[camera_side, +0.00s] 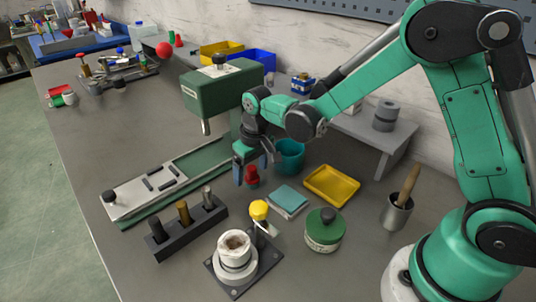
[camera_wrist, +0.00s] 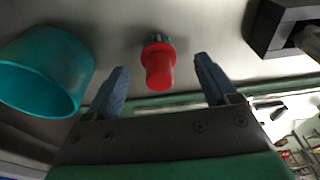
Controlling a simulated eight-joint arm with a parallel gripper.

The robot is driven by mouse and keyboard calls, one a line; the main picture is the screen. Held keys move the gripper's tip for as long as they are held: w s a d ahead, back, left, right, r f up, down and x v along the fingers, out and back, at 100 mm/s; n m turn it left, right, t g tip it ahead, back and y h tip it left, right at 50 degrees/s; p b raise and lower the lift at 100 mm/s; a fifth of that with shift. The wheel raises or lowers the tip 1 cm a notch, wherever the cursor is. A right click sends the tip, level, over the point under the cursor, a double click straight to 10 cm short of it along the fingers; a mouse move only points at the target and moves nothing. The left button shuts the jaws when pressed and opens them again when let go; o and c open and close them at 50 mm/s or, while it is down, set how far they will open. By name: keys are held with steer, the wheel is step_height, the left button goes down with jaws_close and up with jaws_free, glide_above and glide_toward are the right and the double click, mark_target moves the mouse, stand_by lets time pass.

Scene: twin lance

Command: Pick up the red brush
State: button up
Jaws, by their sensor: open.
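The red brush (camera_side: 252,175) is a small red piece standing on the grey table in the side view, just below and beside my gripper (camera_side: 255,170). In the wrist view the red brush (camera_wrist: 158,65) shows as a red cylinder with a dark, bristle-like end, lying between the lines of my two blue fingers. My gripper (camera_wrist: 162,85) is open and its fingers are apart from the brush on both sides. Whether the fingers reach down to the brush's height is hard to tell.
A teal cup (camera_side: 290,157) stands close to the brush; it also shows in the wrist view (camera_wrist: 45,70). A green press (camera_side: 222,92) stands behind. A yellow tray (camera_side: 332,186), teal pad (camera_side: 288,200) and green-lidded tin (camera_side: 324,232) lie to the right. A dark block (camera_side: 188,230) holds pegs.

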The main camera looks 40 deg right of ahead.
mark_target(251, 167)
steer(key=shift+w+f, duration=0.1)
steer(key=shift+f, duration=0.8)
jaws_close()
steer(key=shift+r, duration=0.2)
step_height(251, 167, up, 20)
steer(key=shift+f, duration=0.15)
